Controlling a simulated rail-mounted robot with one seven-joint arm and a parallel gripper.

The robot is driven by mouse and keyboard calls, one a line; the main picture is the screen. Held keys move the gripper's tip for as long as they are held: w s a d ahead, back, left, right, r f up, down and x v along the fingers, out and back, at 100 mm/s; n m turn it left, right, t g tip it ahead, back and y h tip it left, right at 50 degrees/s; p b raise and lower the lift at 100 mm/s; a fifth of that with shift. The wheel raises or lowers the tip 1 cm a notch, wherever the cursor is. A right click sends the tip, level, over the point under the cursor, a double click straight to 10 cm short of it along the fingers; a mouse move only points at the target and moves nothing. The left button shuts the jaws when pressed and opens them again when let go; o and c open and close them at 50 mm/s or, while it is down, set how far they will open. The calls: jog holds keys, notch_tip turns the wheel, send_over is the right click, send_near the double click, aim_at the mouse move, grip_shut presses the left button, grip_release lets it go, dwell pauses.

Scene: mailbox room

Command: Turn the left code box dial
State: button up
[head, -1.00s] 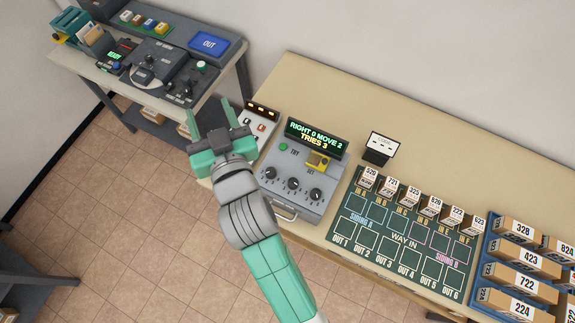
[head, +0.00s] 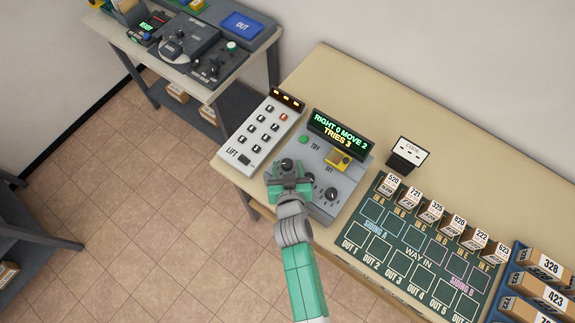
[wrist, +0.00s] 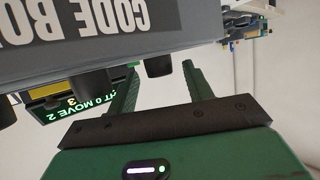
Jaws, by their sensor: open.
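The grey code box (head: 353,178) stands on the long table, its lit display (head: 338,134) reading "RIGHT 0 MOVE 2, TRIES 3". My gripper (head: 288,168) is open at the box's lower left, over the left dial (head: 287,163), a dark knob. In the wrist view the box is upside down, and the left dial (wrist: 158,62) sits between the tips of my gripper (wrist: 159,72), with space to either side. The middle dial (wrist: 93,84) is beyond the finger at picture left. The right dial (head: 331,194) shows clear of my gripper in the head view.
The lift keypad (head: 262,130) is close at left of the code box. Floor is clear in front.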

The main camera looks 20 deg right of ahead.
jog(key=shift+w+d+f, duration=0.15)
jog(key=shift+w, duration=0.25)
jog(key=c, duration=1)
jog(key=shift+o, duration=0.2)
jog(key=f+m+h+b, duration=0.1)
jog(key=b, duration=0.4)
jog(key=shift+b, duration=0.4)
jog(key=b, duration=0.2)
jog(key=m+g+h+b, duration=0.1)
jog(key=b, duration=0.1)
jog(key=shift+w+a+f, duration=0.1)
jog(key=shift+a, duration=0.15)
jog(key=m+g+h+b, duration=0.1)
jog(key=h+b, duration=0.1)
jog(key=b, duration=0.1)
jog(key=shift+m, duration=0.4)
jog(key=m+g+h+b, duration=0.1)
jog(key=m+g+b, duration=0.1)
jog(key=r+m+g+h+b, duration=0.1)
jog(key=m+b, duration=0.1)
jog(key=b, duration=0.1)
jog(key=shift+w+a+g+h, duration=0.2)
jog(key=shift+g+h, duration=0.2)
jog(key=shift+g, duration=0.3)
